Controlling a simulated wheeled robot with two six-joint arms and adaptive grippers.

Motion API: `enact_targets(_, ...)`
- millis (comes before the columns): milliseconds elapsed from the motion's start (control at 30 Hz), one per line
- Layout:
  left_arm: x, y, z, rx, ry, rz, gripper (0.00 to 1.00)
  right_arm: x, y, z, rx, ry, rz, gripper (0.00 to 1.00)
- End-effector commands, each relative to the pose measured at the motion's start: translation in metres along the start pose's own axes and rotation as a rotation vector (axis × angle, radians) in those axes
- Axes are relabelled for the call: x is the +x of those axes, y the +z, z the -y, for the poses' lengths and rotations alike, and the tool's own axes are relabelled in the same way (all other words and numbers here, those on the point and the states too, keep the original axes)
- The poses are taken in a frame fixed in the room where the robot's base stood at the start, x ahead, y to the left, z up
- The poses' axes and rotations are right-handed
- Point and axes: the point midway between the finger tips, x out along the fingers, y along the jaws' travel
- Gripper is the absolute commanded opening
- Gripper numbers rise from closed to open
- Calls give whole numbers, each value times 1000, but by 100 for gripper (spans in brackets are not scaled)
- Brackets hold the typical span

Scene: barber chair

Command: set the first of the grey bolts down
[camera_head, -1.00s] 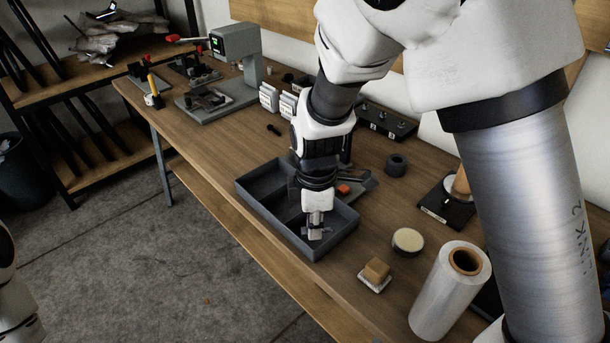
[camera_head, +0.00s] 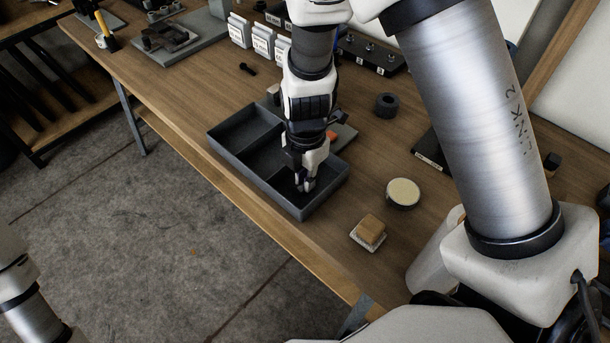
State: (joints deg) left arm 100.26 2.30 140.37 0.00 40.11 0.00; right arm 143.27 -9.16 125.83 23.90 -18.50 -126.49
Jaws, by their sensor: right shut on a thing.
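My right gripper (camera_head: 306,186) points down into the near right compartment of the dark grey divided tray (camera_head: 247,176). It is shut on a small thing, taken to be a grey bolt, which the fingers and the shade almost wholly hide. I cannot tell whether that bolt touches the tray floor. A small dark bolt-like piece (camera_head: 247,69) lies on the table behind the tray. My left gripper is out of view; only part of that arm shows at the lower left.
The tray stands near the front edge of the wooden table (camera_head: 300,243). To its right are a round cream-topped tin (camera_head: 403,193) and a brown block on a white pad (camera_head: 369,231). A black ring (camera_head: 387,104) and a black strip with several knobs (camera_head: 368,53) stand behind.

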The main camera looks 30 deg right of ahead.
Motion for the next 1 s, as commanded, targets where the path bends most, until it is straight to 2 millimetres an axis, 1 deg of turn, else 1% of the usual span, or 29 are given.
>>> enact_targets(100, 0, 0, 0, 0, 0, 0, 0, 0, 0, 0, 0, 0, 0, 0)
enact_targets(233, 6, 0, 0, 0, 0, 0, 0, 5, 0, 0, 0, 0, 0, 0)
enact_targets(267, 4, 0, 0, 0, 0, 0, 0, 3, 0, 0, 0, 0, 0, 22)
enact_targets(300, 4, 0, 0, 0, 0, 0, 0, 2, 0, 0, 0, 0, 0, 36)
enact_targets(567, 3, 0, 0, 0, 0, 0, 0, 2, 0, 0, 1, 0, 0, 36)
enact_targets(667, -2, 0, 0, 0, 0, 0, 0, -3, 0, 0, 1, 0, 0, 36)
enact_targets(733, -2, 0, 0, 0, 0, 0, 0, -9, 0, -1, 1, 4, 1, 36)
enact_targets(867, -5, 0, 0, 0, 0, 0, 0, -38, 0, -2, 0, 7, 2, 36)
enact_targets(1000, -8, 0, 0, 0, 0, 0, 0, -76, 0, -1, 1, 7, 2, 36)
